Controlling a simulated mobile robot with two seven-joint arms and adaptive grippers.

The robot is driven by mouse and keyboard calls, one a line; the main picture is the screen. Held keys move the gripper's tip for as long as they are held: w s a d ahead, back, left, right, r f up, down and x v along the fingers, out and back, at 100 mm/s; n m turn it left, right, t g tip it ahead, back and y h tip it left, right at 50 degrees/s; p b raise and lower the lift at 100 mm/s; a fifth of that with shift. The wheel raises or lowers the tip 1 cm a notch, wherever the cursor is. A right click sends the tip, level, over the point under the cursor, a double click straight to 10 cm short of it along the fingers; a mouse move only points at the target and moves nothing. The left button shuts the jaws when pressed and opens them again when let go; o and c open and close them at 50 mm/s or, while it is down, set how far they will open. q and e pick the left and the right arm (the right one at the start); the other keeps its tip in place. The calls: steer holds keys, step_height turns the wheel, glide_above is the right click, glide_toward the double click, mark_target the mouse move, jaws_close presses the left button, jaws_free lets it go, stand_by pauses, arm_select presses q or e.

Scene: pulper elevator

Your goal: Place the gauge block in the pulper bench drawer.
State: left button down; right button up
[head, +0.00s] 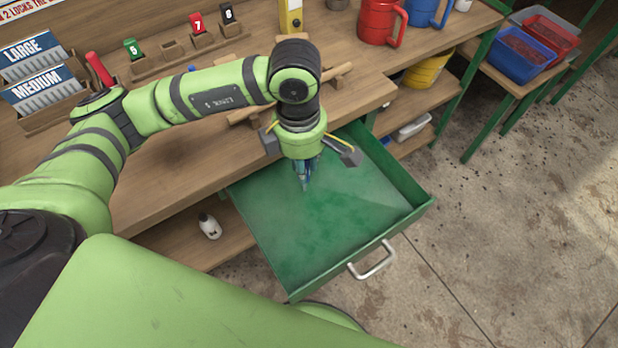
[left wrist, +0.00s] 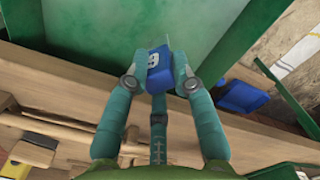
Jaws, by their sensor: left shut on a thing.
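My left gripper (head: 306,178) points down over the open green pulper bench drawer (head: 350,210). In the left wrist view the left gripper (left wrist: 160,82) is shut on a blue gauge block (left wrist: 158,66) with a white digit on its face. The block is held between the fingertips, above the drawer; its exact height over the drawer floor is hard to tell. In the head view the block is mostly hidden by the gripper. The drawer floor looks bare and its silver handle (head: 372,262) faces front. My right gripper is not in view.
A wooden rack (head: 190,60) on the bench holds green, red and black numbered blocks, with an empty-looking slot. Red mug (head: 380,20) and yellow container (head: 290,18) stand on the bench. A white bottle (head: 209,226) is on the lower shelf. Concrete floor right of the drawer is clear.

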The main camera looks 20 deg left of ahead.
arm_select(q)
steer(key=n, duration=0.3)
steer(key=d+n, duration=0.1)
steer(key=shift+s+d+r+p, duration=0.1)
steer(key=shift+s+r+p, duration=0.05)
steer(key=shift+s+p, duration=0.15)
steer(key=s+d+n+p, duration=0.2)
steer(key=d+n+p, duration=0.25)
steer(key=n, duration=1.75)
steer(key=w+a+f, duration=0.2)
steer(key=w+f, duration=0.1)
steer(key=w+a+f, duration=0.2)
steer(key=w+f, duration=0.1)
steer(key=w+a+f, duration=0.3)
steer(key=shift+f+b, duration=0.35)
steer(key=shift+f, duration=0.3)
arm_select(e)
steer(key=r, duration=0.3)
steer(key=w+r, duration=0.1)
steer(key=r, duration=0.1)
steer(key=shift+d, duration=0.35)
